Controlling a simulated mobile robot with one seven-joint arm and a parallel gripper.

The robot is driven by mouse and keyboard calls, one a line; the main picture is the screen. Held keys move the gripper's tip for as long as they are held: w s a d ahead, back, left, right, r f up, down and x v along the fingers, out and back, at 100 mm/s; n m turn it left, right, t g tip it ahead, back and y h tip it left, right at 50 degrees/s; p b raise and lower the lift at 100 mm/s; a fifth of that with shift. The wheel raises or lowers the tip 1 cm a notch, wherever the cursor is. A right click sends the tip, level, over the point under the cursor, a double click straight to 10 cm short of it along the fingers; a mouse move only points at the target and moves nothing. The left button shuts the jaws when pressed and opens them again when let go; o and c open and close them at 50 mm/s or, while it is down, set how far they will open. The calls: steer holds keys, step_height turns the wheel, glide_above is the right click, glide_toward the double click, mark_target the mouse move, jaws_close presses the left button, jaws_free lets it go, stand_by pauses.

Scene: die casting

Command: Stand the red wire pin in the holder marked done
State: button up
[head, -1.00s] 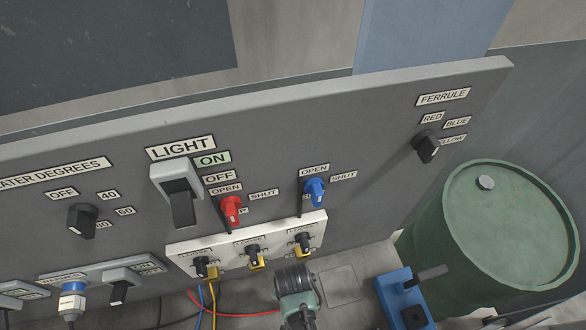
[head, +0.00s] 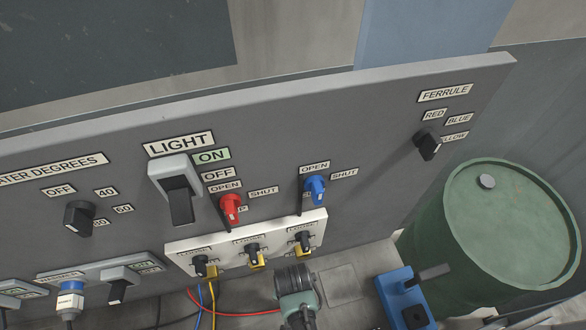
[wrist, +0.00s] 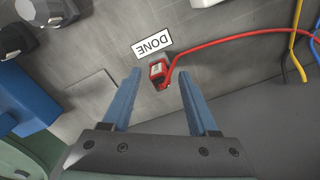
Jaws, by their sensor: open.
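My gripper (wrist: 160,78) is open in the wrist view, its two blue fingers spread apart. Between the fingertips is the red end piece of the red wire, the red wire pin (wrist: 157,75), with a small pale mark on it. The red wire (wrist: 235,42) runs from it to the right. The white DONE label (wrist: 152,42) lies just beyond it, upside down in this view. I cannot make out the holder apart from the pin, nor whether the pin stands in it. In the head view the red wire (head: 240,314) shows low down, but its end is hidden.
A grey panel (head: 370,165) with switches and knobs fills much of the head view. A green barrel (head: 510,225) stands at the right. A blue block (head: 395,286) is left of it, also in the wrist view (wrist: 22,95). Yellow and blue wires (wrist: 292,45) lie at the right.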

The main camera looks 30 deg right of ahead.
step_height(320, 180, up, 12)
steer(key=shift+r+b, duration=0.25)
steer(key=shift+b, duration=0.05)
stand_by(0.9)
